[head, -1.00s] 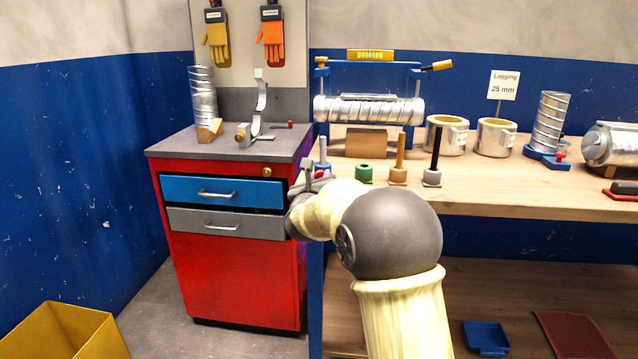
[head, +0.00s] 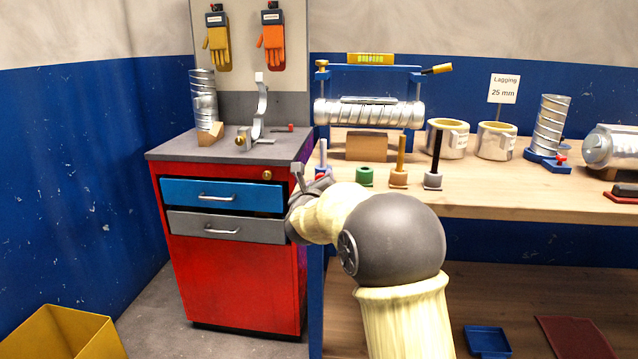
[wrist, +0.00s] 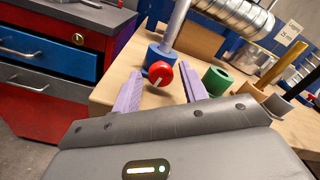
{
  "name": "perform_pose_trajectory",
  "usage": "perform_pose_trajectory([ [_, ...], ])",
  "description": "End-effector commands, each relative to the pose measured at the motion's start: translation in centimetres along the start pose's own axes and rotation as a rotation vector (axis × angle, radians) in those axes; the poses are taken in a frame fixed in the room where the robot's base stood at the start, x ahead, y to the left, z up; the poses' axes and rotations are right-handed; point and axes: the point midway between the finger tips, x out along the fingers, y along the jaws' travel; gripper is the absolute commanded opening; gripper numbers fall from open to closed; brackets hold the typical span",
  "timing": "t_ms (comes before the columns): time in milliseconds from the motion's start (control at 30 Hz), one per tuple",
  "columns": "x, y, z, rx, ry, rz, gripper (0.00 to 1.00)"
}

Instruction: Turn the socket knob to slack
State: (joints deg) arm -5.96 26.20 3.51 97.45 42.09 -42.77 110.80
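The red socket knob (wrist: 161,74) is round with a white pointer line. It sits on the front of a blue socket (wrist: 153,58) that holds an upright grey post (wrist: 177,24) at the bench's left end. In the head view the grey post (head: 323,152) shows, but my gripper largely hides the knob. My gripper (wrist: 160,80) is open, its two purple fingers apart on either side of the knob in the picture. The knob appears just ahead of the fingers, and I see no contact. In the head view my gripper (head: 310,180) is by the bench's left edge.
A green socket (head: 365,177), a tan socket with a post (head: 399,175) and a grey socket with a black post (head: 433,180) stand to the right. A spiral duct (head: 370,113) lies behind. A red cabinet (head: 235,280) with a slightly open blue drawer (head: 222,195) is left.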

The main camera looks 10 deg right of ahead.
Motion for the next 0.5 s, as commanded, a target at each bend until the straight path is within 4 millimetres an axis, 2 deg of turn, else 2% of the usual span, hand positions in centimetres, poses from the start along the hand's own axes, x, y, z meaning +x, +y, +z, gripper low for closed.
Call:
perform_pose_trajectory([
  [500,0.0,0.21,-0.18,0.023,0.004,0.005,0.5],
])
